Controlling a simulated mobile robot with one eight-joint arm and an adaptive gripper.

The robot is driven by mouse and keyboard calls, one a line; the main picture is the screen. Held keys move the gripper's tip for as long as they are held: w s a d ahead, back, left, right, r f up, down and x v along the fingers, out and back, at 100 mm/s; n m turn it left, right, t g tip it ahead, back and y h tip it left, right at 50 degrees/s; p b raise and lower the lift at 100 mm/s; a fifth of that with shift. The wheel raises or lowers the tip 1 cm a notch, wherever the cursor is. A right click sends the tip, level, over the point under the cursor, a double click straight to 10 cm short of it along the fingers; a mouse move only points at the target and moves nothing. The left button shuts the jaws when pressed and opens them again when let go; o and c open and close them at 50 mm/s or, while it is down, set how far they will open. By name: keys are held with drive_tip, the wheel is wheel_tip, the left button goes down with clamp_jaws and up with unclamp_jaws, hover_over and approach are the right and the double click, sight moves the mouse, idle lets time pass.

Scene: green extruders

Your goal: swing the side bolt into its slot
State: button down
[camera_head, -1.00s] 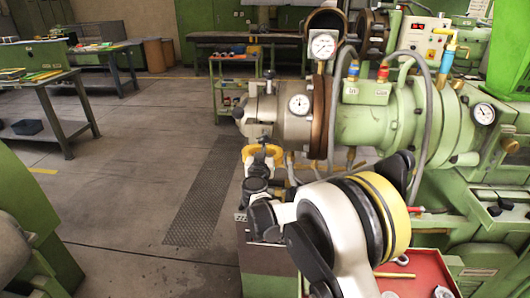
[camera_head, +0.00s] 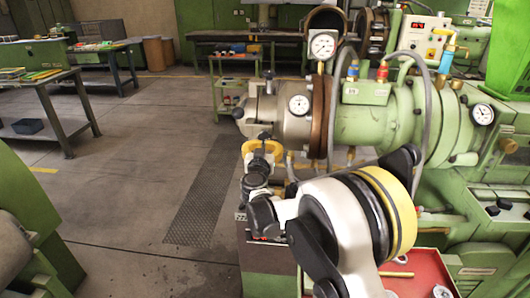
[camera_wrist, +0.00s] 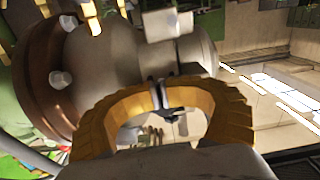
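The grey metal extruder head (camera_head: 285,118) is at the left end of the green barrel. A dark-tipped piece, seemingly the side bolt (camera_head: 264,136), stands at my gripper (camera_head: 262,150) below the head's left end. In the wrist view, my gripper's yellow fingers (camera_wrist: 158,95) arch together, with their tips almost meeting around a thin grey piece. A dark crossbar (camera_wrist: 176,111) shows just behind the tips. The head fills the upper left of the wrist view, with a grey block (camera_wrist: 167,24) above the fingers. I cannot make out the slot; fingers and head hide much of the bolt.
Another dark-tipped bolt (camera_head: 269,75) stands on top. Hoses run along the green barrel (camera_head: 378,132). A red tray (camera_head: 430,265) lies at the lower right.

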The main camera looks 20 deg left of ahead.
drive_tip(key=shift+w+d, duration=0.15)
drive_tip(key=shift+w, duration=0.05)
drive_tip(key=shift+r, duration=0.4)
drive_tip(key=s+d+f+b, duration=0.2)
drive_tip(key=s+f+b, duration=0.1)
drive_tip(key=s, duration=0.6)
drive_tip(key=shift+s+f, duration=0.25)
drive_tip(key=shift+s, duration=0.05)
idle(0.4)
